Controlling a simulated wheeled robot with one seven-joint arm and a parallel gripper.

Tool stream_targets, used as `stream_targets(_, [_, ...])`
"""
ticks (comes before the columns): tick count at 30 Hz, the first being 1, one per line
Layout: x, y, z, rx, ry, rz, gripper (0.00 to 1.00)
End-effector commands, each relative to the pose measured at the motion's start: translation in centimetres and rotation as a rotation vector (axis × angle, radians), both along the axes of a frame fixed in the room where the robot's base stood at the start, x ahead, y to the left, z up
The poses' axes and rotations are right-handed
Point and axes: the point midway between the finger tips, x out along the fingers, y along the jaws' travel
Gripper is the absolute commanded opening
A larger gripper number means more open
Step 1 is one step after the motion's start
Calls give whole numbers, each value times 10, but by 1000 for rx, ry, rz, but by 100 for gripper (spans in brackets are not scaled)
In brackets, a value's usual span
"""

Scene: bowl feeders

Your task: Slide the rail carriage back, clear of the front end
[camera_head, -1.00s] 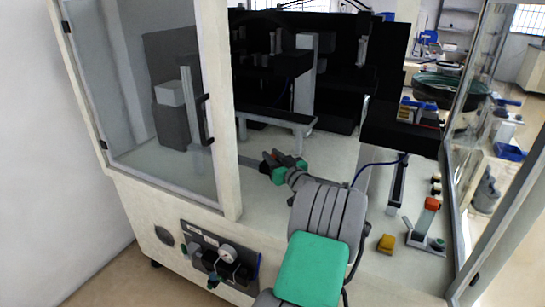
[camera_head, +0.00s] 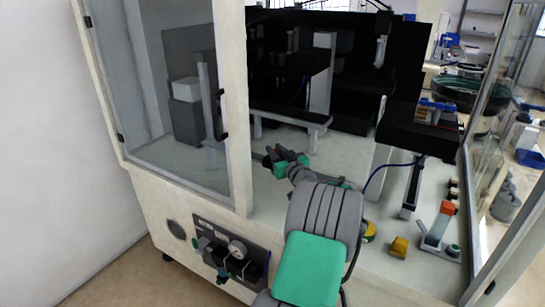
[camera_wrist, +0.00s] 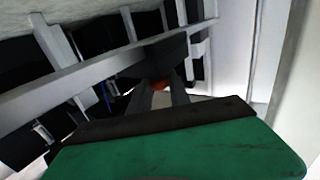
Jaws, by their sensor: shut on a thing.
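My gripper (camera_head: 280,154) is inside the machine, past the door post and below the front of a grey rail (camera_head: 290,117). In the wrist view its fingers (camera_wrist: 160,92) are shut on a dark block, which I take to be the rail carriage (camera_wrist: 165,50). The block lies against the long grey beam (camera_wrist: 105,68). A small orange-red spot shows between the fingers. In the head view the carriage cannot be told apart from the dark gripper parts. The wrist view does not show clearly where the rail's front end lies.
The glass door (camera_head: 165,90) and its pale post (camera_head: 233,110) stand left of my arm. A blue cable (camera_head: 385,166) hangs close by my arm.

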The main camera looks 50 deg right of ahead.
Motion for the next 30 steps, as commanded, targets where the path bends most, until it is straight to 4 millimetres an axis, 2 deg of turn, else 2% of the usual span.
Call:
stream_targets(9, [-3, -6, -1, 4, 0, -15, 0])
stream_targets(10, [-3, -6, -1, 4, 0, -14, 25])
stream_targets(17, [-2, -5, -1, 4, 1, -12, 44])
stream_targets(25, [-3, -5, -1, 4, 1, -12, 45])
stream_targets(30, [-25, 3, -1, 4, 0, -15, 45])
